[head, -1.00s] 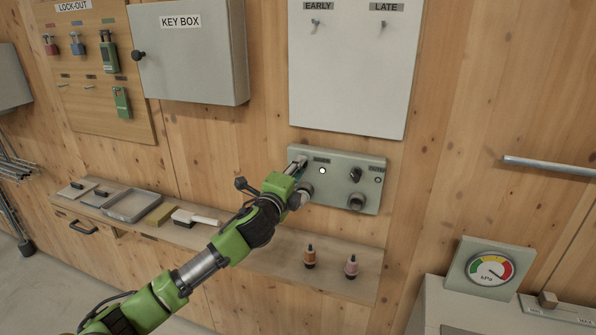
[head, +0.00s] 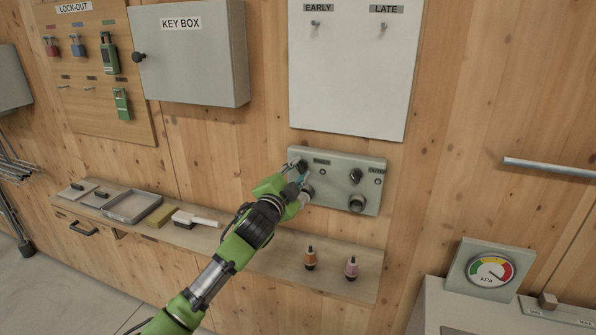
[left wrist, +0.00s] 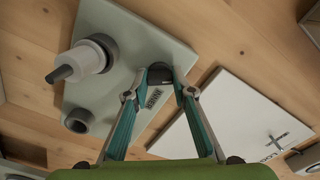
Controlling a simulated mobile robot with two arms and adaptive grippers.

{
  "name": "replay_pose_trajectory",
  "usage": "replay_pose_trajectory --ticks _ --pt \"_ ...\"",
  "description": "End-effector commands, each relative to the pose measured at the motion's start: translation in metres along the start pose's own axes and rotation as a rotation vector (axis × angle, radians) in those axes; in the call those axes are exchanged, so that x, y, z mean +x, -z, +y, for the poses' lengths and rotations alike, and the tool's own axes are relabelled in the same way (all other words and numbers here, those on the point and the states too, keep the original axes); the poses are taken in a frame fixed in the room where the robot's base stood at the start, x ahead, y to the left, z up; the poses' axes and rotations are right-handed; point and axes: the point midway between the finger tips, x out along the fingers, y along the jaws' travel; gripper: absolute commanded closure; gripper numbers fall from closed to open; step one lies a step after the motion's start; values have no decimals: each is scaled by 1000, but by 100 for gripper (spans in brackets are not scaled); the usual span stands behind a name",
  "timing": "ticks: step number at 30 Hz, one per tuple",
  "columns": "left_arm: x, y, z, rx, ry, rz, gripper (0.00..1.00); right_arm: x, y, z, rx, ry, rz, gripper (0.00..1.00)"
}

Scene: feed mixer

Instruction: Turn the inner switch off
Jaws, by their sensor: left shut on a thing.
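The grey-green switch panel (head: 335,192) is on the wood wall below the white board. Its left dark knob, which I take for the inner switch, is at my left gripper (head: 303,172); its label is too small to read surely. In the left wrist view my left gripper (left wrist: 160,82) has both fingertips closed around this dark knob (left wrist: 160,70), beside a small label. A second dark knob (head: 356,175) is at the panel's upper right, with a round fitting (head: 357,203) below it. My right gripper is not in view.
The key box (head: 192,52) hangs upper left, and the white board (head: 352,75) is just above the panel. A shelf (head: 265,262) with a tray, brush and two small bottles runs below. A pressure gauge (head: 490,271) stands at lower right.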

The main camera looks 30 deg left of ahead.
Motion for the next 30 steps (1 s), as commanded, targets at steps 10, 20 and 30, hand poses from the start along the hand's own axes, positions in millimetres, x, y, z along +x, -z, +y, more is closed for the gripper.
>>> replay_pose_trajectory --ticks 10,20,30 --pt "0 -2 2 -40 -3 -3 98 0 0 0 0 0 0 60" --pt "0 -1 2 -40 -3 -3 61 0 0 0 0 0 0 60" --pt "0 0 1 -38 -1 -1 60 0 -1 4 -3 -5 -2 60"
